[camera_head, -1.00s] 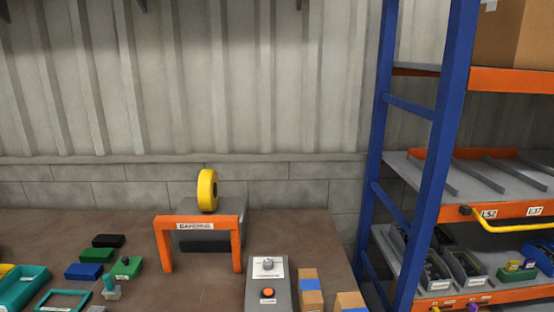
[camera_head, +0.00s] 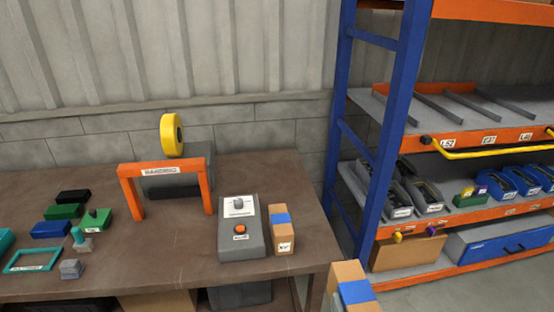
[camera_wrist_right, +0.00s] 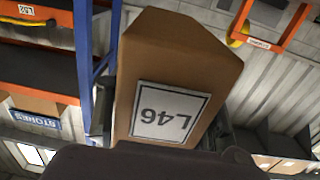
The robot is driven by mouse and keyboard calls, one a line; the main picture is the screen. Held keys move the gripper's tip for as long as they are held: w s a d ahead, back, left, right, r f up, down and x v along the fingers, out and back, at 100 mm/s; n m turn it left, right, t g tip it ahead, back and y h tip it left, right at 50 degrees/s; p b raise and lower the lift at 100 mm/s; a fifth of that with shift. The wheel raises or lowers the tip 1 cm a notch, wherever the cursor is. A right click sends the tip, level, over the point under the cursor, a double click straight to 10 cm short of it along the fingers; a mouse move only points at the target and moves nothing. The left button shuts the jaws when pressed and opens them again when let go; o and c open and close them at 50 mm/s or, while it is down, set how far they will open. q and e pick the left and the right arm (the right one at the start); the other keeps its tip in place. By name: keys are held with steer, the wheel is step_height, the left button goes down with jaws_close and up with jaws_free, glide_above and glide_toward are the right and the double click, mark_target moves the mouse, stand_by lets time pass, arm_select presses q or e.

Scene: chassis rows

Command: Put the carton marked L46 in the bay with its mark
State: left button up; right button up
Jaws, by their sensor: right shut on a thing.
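The carton marked L46 (camera_wrist_right: 180,75) fills the middle of the right wrist view, its white mark upside down there. My right gripper (camera_wrist_right: 165,118) is shut on it, with a finger at each side. In the head view a brown carton with blue tape (camera_head: 349,284), apparently this one, shows at the bottom edge beyond the bench; the gripper is hardly visible there. The rack's middle shelf (camera_head: 382,103) has empty bays between grey dividers. Its front labels read about L52 (camera_head: 449,143) and E37 (camera_head: 489,139); a third label (camera_head: 525,136) is too small to read surely. My left gripper is out of view.
A similar taped carton (camera_head: 283,235) stands on the bench (camera_head: 140,270) beside a grey control box (camera_head: 241,238). The blue rack post (camera_head: 392,125) stands between bench and bays. A yellow bar (camera_head: 490,153) runs along the shelf front.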

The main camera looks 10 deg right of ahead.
mark_target(335, 277)
steer(key=w+a+f+y+p, duration=0.1)
steer(key=w+f+p, duration=0.15)
steer(key=w, duration=1.65)
steer(key=w+d+r+p, duration=0.1)
steer(key=w+r, duration=0.3)
steer(key=w, duration=0.4)
steer(key=w+d+r+p, duration=0.1)
steer(key=w+r, duration=0.3)
steer(key=w, duration=0.4)
steer(key=shift+w+d, duration=0.4)
steer(key=shift+d, duration=0.3)
